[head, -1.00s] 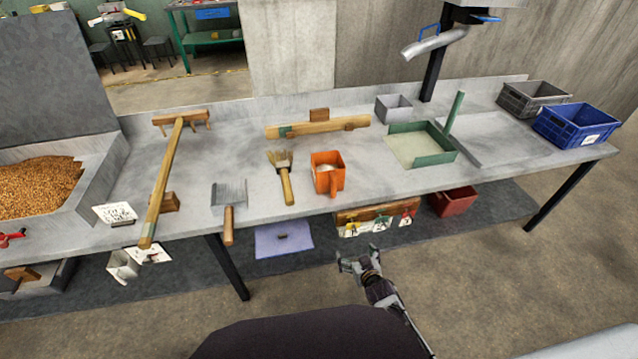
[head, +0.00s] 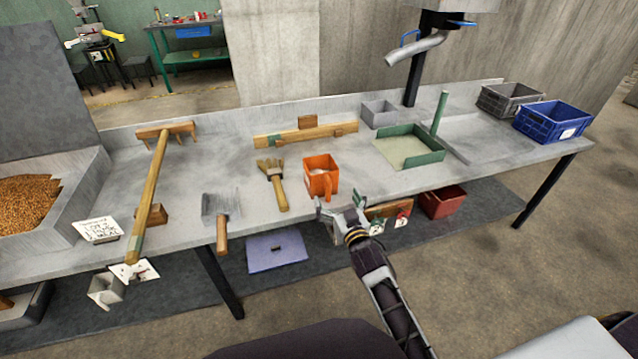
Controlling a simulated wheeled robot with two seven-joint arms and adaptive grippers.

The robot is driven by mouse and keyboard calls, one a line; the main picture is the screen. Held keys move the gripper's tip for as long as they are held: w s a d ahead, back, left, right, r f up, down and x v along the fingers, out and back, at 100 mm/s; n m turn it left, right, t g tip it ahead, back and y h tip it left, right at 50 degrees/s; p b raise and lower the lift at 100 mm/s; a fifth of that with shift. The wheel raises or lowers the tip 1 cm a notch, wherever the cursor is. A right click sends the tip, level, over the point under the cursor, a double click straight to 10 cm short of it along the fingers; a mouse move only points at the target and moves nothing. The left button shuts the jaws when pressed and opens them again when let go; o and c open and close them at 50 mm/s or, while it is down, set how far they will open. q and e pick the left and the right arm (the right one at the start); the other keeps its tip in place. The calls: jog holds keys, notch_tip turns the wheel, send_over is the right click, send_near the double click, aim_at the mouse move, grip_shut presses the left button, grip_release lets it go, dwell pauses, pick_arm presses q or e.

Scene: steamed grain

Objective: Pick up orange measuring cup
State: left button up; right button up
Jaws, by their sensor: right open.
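The orange measuring cup (head: 320,172) stands upright near the front edge of the grey workbench (head: 375,188), with its handle toward me. Something pale shows inside it. My right gripper (head: 337,207) is open and empty, just below and slightly right of the cup's handle in the picture, by the bench's front edge. It appears apart from the cup, though the exact gap is hard to judge. My left gripper is not in view.
A wooden bar (head: 300,136) lies behind. A green-rimmed tray (head: 408,151) stands to the right. Blue (head: 553,121) and grey (head: 509,98) crates sit at the far right.

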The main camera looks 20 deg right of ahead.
aim_at(329, 185)
jog(key=shift+w, duration=0.1)
jog(key=shift+w, duration=2.3)
jog(key=shift+w+a+b, duration=0.15)
jog(key=shift+w+b, duration=0.3)
jog(key=shift+w, duration=1.3)
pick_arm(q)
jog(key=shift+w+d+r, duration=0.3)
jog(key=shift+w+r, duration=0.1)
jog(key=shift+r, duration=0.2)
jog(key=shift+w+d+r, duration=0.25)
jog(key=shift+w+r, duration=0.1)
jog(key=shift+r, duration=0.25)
pick_arm(e)
jog(key=shift+w, duration=0.15)
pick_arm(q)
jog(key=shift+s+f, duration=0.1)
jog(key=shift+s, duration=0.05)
pick_arm(e)
jog(key=shift+w, duration=0.15)
